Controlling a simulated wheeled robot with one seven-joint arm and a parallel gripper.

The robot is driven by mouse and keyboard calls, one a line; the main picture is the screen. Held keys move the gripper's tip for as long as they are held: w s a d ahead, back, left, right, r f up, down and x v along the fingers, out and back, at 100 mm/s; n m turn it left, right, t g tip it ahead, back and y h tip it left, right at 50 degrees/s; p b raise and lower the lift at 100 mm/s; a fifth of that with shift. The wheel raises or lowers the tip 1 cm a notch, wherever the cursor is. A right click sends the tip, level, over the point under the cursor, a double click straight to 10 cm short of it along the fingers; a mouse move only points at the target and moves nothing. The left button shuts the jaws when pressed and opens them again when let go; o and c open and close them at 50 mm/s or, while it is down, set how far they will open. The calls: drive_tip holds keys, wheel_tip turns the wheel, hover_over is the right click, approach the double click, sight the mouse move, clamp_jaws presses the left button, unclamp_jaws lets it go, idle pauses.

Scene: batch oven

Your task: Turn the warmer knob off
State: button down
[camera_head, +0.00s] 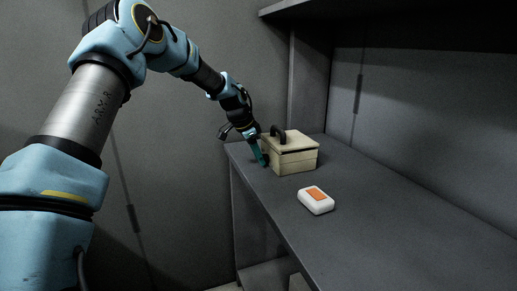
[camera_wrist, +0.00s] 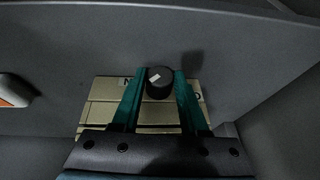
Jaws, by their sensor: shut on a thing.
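The warmer (camera_head: 294,160) is a small beige box with a dark handle on its lid, standing at the far left end of the grey shelf. In the wrist view its beige face (camera_wrist: 100,103) shows behind my fingers, with partly covered lettering. In the head view my gripper (camera_head: 262,159) is at the warmer's left face, and the knob is hard to make out.
A white block with an orange top (camera_head: 317,199) lies on the grey shelf (camera_head: 400,220), nearer than the warmer. It shows at the left edge of the wrist view (camera_wrist: 14,92). Grey walls stand behind and to the left. The shelf's right part is clear.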

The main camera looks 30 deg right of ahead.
drive_tip(key=shift+w+n+g+p, duration=0.15)
drive_tip(key=shift+n+g+p, duration=0.05)
drive_tip(key=shift+g+p, duration=0.75)
drive_tip(key=shift+w+n+g+p, duration=0.1)
drive_tip(key=shift+n+g+p, duration=0.1)
drive_tip(key=shift+g+p, duration=0.7)
drive_tip(key=c, duration=0.7)
unclamp_jaws()
drive_tip(key=shift+w, duration=0.1)
drive_tip(key=b+v, duration=0.2)
drive_tip(key=v, duration=0.8)
drive_tip(key=shift+r+b, duration=0.35)
drive_tip(key=shift+w, duration=0.1)
